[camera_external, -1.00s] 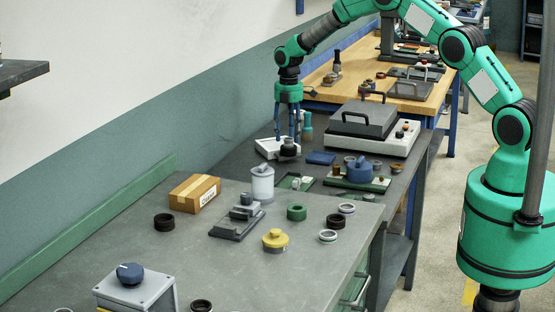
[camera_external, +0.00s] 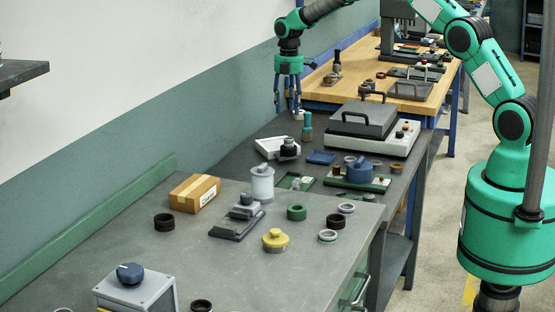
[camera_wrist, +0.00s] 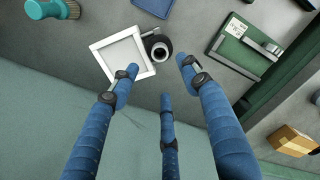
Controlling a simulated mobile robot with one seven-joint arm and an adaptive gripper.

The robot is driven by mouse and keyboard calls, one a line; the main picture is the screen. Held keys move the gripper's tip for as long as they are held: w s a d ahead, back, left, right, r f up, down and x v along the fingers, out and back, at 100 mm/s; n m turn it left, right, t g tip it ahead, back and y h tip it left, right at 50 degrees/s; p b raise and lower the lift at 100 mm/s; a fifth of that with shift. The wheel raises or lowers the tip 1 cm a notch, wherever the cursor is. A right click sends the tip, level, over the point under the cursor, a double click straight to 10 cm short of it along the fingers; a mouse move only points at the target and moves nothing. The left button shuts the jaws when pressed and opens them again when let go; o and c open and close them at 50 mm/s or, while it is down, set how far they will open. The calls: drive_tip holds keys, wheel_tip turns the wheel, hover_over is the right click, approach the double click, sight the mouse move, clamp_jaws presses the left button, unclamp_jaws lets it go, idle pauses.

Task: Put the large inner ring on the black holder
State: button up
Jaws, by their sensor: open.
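A black round piece, which looks like the black holder (camera_external: 289,151), stands at the right corner of a white square tray (camera_external: 268,148). In the wrist view the black holder (camera_wrist: 150,41) has a paler, dark-centred round part (camera_wrist: 160,50) on it; I cannot tell whether this is the large inner ring. The white tray's rim (camera_wrist: 103,62) also shows there. My gripper (camera_external: 289,112) is above the back of the dark bench, behind the tray. In the wrist view its three blue fingers (camera_wrist: 160,77) are spread, with nothing visible between them.
A teal brush (camera_external: 307,127) stands behind the tray. A blue flat piece (camera_external: 321,158), a green board (camera_external: 376,183) and a grey press-like box (camera_external: 364,118) lie to the right. A grey canister (camera_external: 262,185) and a cardboard box (camera_external: 195,193) stand nearer. Several loose rings lie on the front bench.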

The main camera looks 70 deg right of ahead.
idle(0.4)
drive_tip(key=s+a+r+m+t, duration=0.1)
drive_tip(key=s+a+r+m, duration=0.1)
drive_tip(key=s+a+r, duration=0.45)
drive_tip(key=s+a+r+m, duration=0.15)
drive_tip(key=a+r, duration=0.25)
drive_tip(key=r, duration=0.6)
drive_tip(key=s+a+r+m+t, duration=0.1)
drive_tip(key=s+a+r, duration=0.35)
drive_tip(key=r, duration=0.35)
drive_tip(key=s+a+r+m+t, duration=0.1)
drive_tip(key=s+a+r+m, duration=0.15)
drive_tip(key=s+a, duration=0.4)
drive_tip(key=s+a+r+m, duration=0.1)
drive_tip(key=s+a+r, duration=0.25)
drive_tip(key=s, duration=0.55)
drive_tip(key=s+a+r+m+t, duration=0.15)
drive_tip(key=s+a+r, duration=0.25)
drive_tip(key=s, duration=0.4)
drive_tip(key=s+a+f+m, duration=0.2)
drive_tip(key=s, duration=0.6)
drive_tip(key=s+a+f+m+t, duration=0.1)
drive_tip(key=s+a+f+m, duration=0.1)
drive_tip(key=s, duration=0.6)
drive_tip(key=shift+a+f, duration=0.15)
drive_tip(key=shift+a, duration=0.2)
